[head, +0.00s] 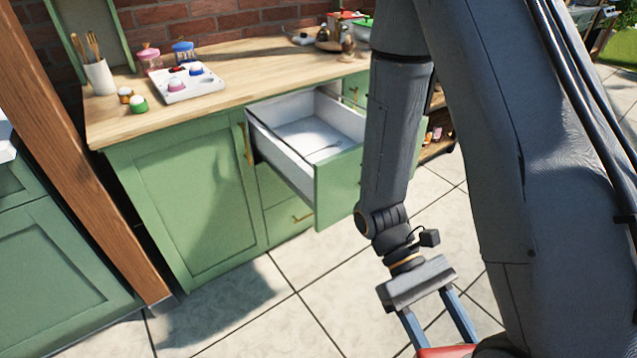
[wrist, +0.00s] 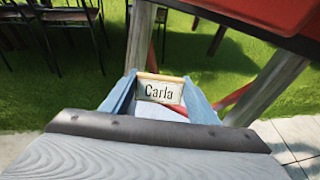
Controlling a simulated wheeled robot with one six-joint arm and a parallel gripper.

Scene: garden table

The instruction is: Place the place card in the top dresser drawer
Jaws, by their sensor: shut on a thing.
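In the wrist view, a place card (wrist: 160,92) reading "Carla" with a yellowish top edge is between the two blue fingers of my gripper (wrist: 160,100), which is shut on it. In the head view my gripper (head: 440,322) hangs low at the bottom, right of the dresser and away from the drawer; the card cannot be made out there. The green dresser (head: 185,195) has its top drawer (head: 338,185) pulled out. Its white inside looks empty apart from a thin dark line whose nature I cannot tell.
The wooden dresser top holds a white tray (head: 192,92), a utensil cup (head: 100,78) and jars (head: 150,57). A wooden post (head: 75,150) stands at the left. The tiled floor (head: 290,310) before the dresser is clear. A red surface (wrist: 270,12) is close in the wrist view.

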